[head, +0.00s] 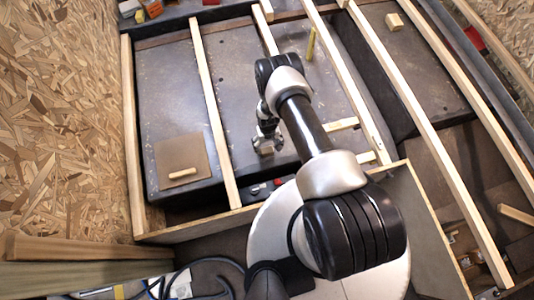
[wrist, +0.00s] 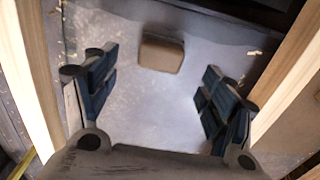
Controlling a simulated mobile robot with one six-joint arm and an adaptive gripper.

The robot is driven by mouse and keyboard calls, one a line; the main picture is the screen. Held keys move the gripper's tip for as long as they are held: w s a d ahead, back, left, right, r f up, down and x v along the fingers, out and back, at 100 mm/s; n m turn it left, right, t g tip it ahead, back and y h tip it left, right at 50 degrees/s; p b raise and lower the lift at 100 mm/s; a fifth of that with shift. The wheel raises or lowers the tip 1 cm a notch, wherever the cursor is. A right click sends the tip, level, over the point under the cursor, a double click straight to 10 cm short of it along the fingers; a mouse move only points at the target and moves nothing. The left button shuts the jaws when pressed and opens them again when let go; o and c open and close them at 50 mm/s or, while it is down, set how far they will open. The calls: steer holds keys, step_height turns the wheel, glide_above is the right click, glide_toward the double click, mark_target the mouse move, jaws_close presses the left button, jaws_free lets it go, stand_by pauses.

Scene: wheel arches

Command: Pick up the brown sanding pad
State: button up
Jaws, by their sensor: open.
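The brown sanding pad (wrist: 161,53) is a small rounded block lying on the grey surface in the wrist view, near that surface's dark edge. My gripper (wrist: 160,85) is open and empty, its dark fingers spread wide. The pad shows past the fingertips, between the two finger lines and apart from both. In the head view my gripper (head: 266,138) hangs over the grey panel between two wooden slats. A small light-brown patch below it looks like the pad (head: 267,149), partly hidden by the gripper.
Wooden slats (head: 213,110) run along both sides of my gripper. A brown square board (head: 183,152) with a light handle lies on the panel to the left. A tan block (head: 394,21) sits at upper right. A yellow stick-like item (head: 311,44) stands farther back.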

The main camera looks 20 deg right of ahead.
mark_target(267, 150)
steer(key=f+b, duration=0.1)
steer(key=f, duration=0.1)
steer(key=f+b, duration=0.1)
steer(key=f, duration=0.2)
steer(key=f+b, duration=0.1)
steer(key=f, duration=0.1)
steer(key=shift+w+a+f, duration=0.15)
steer(key=shift+w, duration=0.1)
steer(key=c, duration=1.1)
steer(key=shift+c, duration=0.2)
step_height(267, 150, up, 20)
steer(key=p, duration=0.7)
